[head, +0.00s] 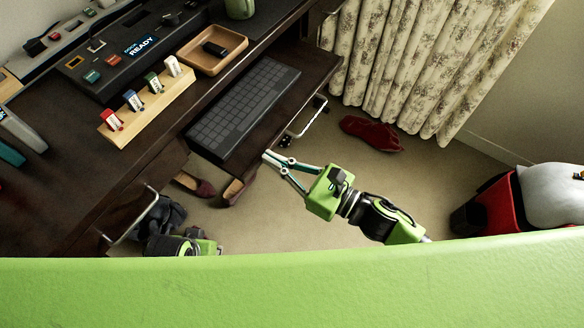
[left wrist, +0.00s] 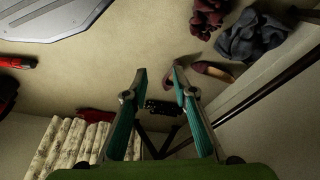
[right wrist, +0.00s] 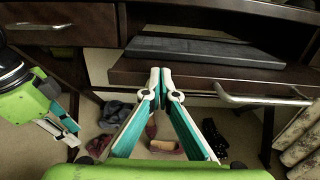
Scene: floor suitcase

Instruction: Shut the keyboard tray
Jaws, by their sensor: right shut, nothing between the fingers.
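The keyboard tray (head: 318,72) is pulled out from under the dark desk, with a dark keyboard (head: 243,103) on it. In the right wrist view its front (right wrist: 205,76) and silver handle (right wrist: 262,96) face me. My right gripper (head: 267,158) is shut and empty, its tips close to the tray's front edge, left of the handle; I cannot tell if they touch. In the left wrist view my left gripper (left wrist: 160,72) is open and empty, aimed over the floor. In the head view the left fingers are hidden behind the green surface and only part of the arm shows.
The desk holds a wooden block with small coloured pieces (head: 147,105) and a wooden tray (head: 212,50). A drawer handle (head: 135,215) juts out at left. Shoes (head: 195,184) and dark clothing (head: 163,217) lie below.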

